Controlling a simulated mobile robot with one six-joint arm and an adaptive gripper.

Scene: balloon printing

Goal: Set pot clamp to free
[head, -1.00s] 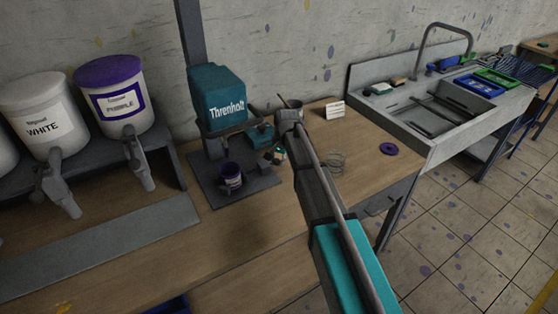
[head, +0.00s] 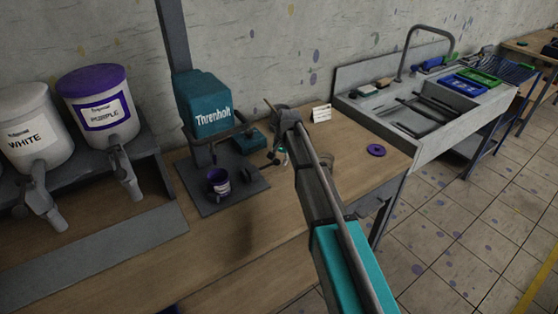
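The teal Threnholt machine (head: 203,108) stands on a dark grey base plate (head: 207,203) on the wooden bench. A small purple pot with a label (head: 219,182) sits on the plate under the machine. Small grey and teal blocks beside the pot, near the machine's right side, may include the pot clamp; I cannot tell its setting. My arm reaches up from the bottom, right of the machine. My gripper (head: 281,154) is at its far end, just right of the grey block (head: 254,179).
White (head: 30,130) and purple (head: 97,103) paint buckets with taps stand at the left. A purple disc (head: 376,150) and a white card (head: 321,113) are on the bench at right. A sink (head: 428,118) stands beyond. Bench front left of my arm is clear.

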